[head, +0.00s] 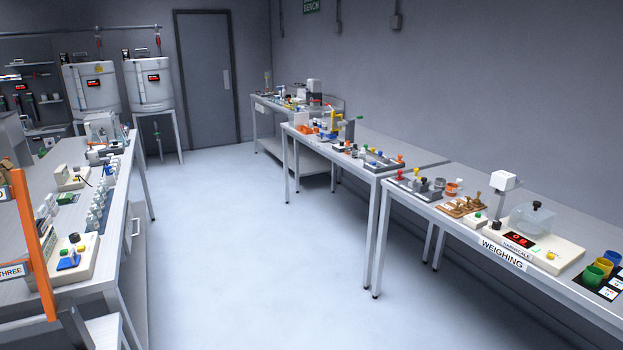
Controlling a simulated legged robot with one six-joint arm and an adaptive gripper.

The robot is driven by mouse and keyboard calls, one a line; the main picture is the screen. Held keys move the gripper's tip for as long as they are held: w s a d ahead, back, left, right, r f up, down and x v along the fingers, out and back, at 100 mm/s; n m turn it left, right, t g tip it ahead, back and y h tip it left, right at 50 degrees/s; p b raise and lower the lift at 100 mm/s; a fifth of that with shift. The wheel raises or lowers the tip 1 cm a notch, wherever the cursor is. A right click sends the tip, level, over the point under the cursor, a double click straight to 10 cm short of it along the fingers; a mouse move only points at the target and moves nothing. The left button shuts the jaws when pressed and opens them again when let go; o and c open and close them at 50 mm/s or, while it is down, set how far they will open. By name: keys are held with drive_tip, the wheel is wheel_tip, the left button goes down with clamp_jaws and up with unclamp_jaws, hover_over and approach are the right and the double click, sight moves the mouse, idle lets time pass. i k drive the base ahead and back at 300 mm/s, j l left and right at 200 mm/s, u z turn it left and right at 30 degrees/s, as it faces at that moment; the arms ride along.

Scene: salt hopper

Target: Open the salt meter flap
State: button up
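No salt meter flap can be made out in the head view. Two white tanks with dark labels stand on legs at the far back left: a left tank (91,88) and a right tank (150,85). A thin pipe with a small green part (156,130) hangs below the right tank. The frame does not show whether either tank is the salt hopper. My gripper is not in view.
A long bench (140,190) with devices runs along the left, with an orange upright (36,245) nearest me. The weighing bench (415,212) and more benches line the right wall. The floor (235,240) between is clear. A grey door (207,80) is at the back.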

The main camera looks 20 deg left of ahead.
sight(71, 262)
drive_tip(key=i+j+u, duration=0.1)
drive_tip(key=i+u, duration=0.25)
drive_tip(key=i, duration=0.2)
drive_tip(key=i+u, duration=0.35)
drive_tip(key=i, duration=0.15)
drive_tip(key=i+l+u, duration=0.15)
drive_tip(key=i+u, duration=0.2)
drive_tip(key=i, duration=0.2)
drive_tip(key=i+j+u, duration=0.1)
drive_tip(key=i+u, duration=0.5)
drive_tip(key=u, duration=0.15)
drive_tip(key=i+u, duration=0.4)
drive_tip(key=i+l+u, duration=0.15)
drive_tip(key=u, duration=0.2)
drive_tip(key=i+u, duration=0.35)
drive_tip(key=i+l+u, duration=0.1)
drive_tip(key=u, duration=0.3)
drive_tip(key=i+l+u, duration=0.2)
drive_tip(key=i+u, duration=0.15)
